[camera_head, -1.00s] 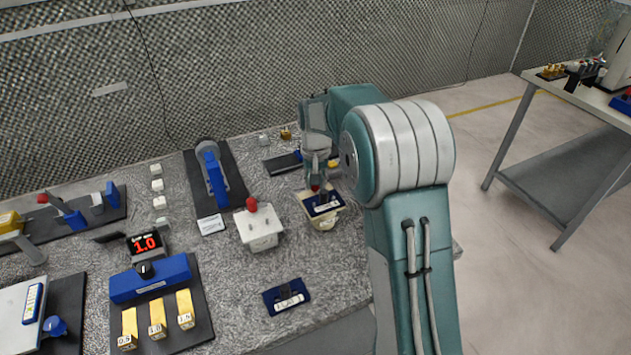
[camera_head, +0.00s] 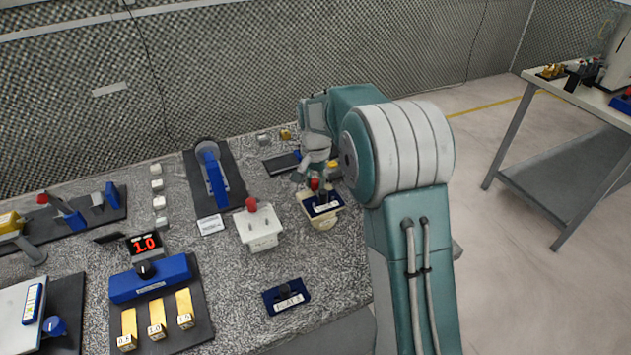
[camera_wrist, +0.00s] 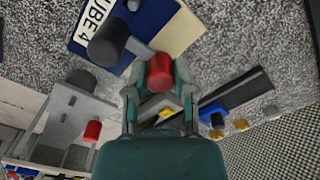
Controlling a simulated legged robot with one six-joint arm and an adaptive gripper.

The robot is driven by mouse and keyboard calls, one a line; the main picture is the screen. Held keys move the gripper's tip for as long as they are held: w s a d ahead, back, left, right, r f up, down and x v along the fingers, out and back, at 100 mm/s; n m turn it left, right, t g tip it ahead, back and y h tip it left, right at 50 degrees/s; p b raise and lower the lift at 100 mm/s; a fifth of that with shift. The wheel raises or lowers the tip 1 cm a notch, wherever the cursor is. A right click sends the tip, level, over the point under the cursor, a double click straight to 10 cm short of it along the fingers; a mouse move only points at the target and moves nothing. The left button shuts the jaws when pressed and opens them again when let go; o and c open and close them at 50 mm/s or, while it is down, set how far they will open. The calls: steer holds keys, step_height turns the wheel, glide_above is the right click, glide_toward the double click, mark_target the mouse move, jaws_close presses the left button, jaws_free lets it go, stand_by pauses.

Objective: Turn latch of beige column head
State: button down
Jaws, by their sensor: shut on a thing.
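The beige column head (camera_head: 323,221) stands on the bench right of centre in the head view, partly behind my gripper (camera_head: 314,180). Its top carries a dark blue plate (camera_head: 326,208) and a red latch knob (camera_head: 315,184). In the wrist view, the beige body (camera_wrist: 186,33) and the blue plate with a "TUBE 4" label (camera_wrist: 98,18) lie at the top. There my gripper (camera_wrist: 159,83) has its two fingers on either side of the red knob (camera_wrist: 159,70), shut on it. The fingers hide the knob's lower part.
A white column head (camera_head: 259,230) with its own red knob (camera_head: 252,204) stands just left. A dark blue block (camera_head: 286,297) lies in front. A blue-handled fixture (camera_head: 213,175) stands farther left. Some bench is clear between them.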

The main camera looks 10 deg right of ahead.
mark_target(314, 180)
steer(key=shift+s+f, duration=0.15)
steer(key=shift+f, duration=0.2)
steer(key=shift+c, duration=2.3)
jaws_free()
steer(key=shift+a, duration=0.1)
steer(key=shift+r, duration=0.15)
steer(key=shift+w+r, duration=0.2)
steer(key=shift+r, duration=0.15)
step_height(314, 180, up, 11)
steer(key=shift+a, duration=0.1)
